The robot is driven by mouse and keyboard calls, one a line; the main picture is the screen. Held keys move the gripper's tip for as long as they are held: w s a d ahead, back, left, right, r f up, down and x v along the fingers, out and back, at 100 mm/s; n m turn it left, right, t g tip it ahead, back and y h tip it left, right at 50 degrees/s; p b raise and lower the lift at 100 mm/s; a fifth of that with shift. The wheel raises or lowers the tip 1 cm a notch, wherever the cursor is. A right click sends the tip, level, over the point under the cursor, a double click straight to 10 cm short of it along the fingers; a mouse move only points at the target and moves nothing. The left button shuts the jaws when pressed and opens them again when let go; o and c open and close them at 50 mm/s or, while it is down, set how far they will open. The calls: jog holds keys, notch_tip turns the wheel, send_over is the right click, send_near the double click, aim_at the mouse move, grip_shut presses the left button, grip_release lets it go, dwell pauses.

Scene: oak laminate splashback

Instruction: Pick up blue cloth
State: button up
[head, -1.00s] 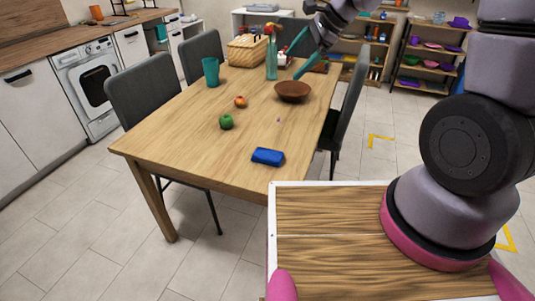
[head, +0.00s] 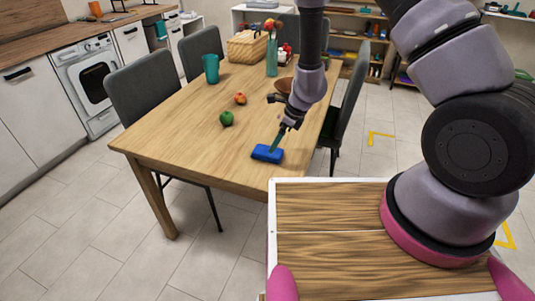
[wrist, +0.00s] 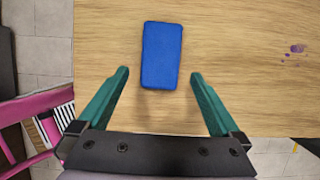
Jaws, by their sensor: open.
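The blue cloth (head: 267,153) is a small folded block lying flat on the wooden table (head: 185,135) near its front right edge. In the wrist view the blue cloth (wrist: 162,55) lies ahead of the fingertips, roughly centred between them. My gripper (head: 275,142) hangs over the cloth from above in the head view. In the wrist view my gripper (wrist: 160,75) has its two green fingers spread wide with nothing between them. The height of the fingertips above the cloth is hard to tell.
A green apple (head: 227,118), an orange-red fruit (head: 240,98) and a teal cup (head: 211,69) stand farther left. Purple specks (wrist: 295,49) mark the table right of the cloth. Chairs flank the table.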

jog(key=x, duration=0.5)
jog(key=shift+w+a+f, duration=0.2)
jog(key=shift+a, duration=0.2)
jog(key=shift+c, duration=0.3)
jog(key=c, duration=1.3)
jog(key=shift+r, duration=5.05)
